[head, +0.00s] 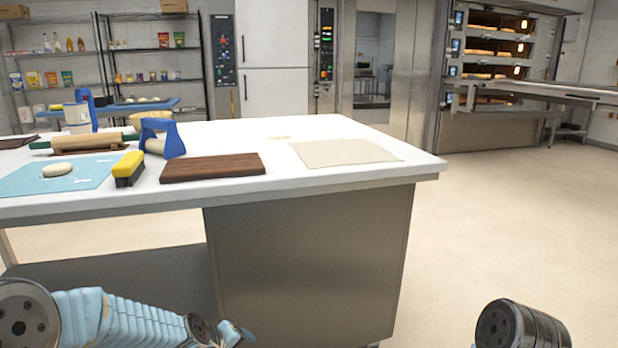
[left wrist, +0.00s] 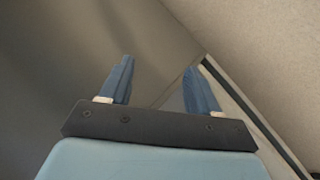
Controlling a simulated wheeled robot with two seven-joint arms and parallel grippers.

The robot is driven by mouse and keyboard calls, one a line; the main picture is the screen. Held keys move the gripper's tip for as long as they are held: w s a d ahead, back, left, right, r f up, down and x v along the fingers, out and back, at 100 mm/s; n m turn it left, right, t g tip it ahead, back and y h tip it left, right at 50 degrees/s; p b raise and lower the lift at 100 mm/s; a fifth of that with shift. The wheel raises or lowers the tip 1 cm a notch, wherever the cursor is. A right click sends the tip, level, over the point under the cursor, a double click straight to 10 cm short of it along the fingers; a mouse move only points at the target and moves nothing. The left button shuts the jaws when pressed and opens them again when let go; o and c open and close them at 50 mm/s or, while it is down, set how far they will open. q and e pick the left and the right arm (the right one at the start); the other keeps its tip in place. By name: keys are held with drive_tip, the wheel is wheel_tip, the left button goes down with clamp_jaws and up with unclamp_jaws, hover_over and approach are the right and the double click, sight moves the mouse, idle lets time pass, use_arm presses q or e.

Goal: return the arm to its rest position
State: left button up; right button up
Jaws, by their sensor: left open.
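My left arm (head: 120,318) comes in low at the left in the head view, below the table top and in front of the table's base. Its gripper (head: 236,335) is at the bottom edge, partly cut off. In the left wrist view my left gripper (left wrist: 158,88) has its two blue fingers spread apart with nothing between them. Beyond the fingers are a grey panel and the pale floor. My right arm shows only as a dark rounded link (head: 520,325) at the bottom right of the head view; its gripper is out of view.
The white table (head: 330,178) stands ahead, with a steel base (head: 310,265). On it are a brown board (head: 212,168), a yellow brush (head: 129,168), a blue mat (head: 25,182) with dough (head: 57,169), and a beige cloth (head: 345,152). Open floor (head: 520,220) lies to the right.

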use_arm(q)
drive_tip(key=s+d+f+m+g, duration=0.2)
drive_tip(key=s+f+g, duration=0.1)
drive_tip(key=s+f, duration=0.8)
drive_tip(key=s+d+f+m+g, duration=0.3)
drive_tip(key=s+f, duration=0.9)
drive_tip(key=s, duration=0.1)
drive_tip(key=shift+b, duration=0.45)
drive_tip(key=shift+f, duration=0.1)
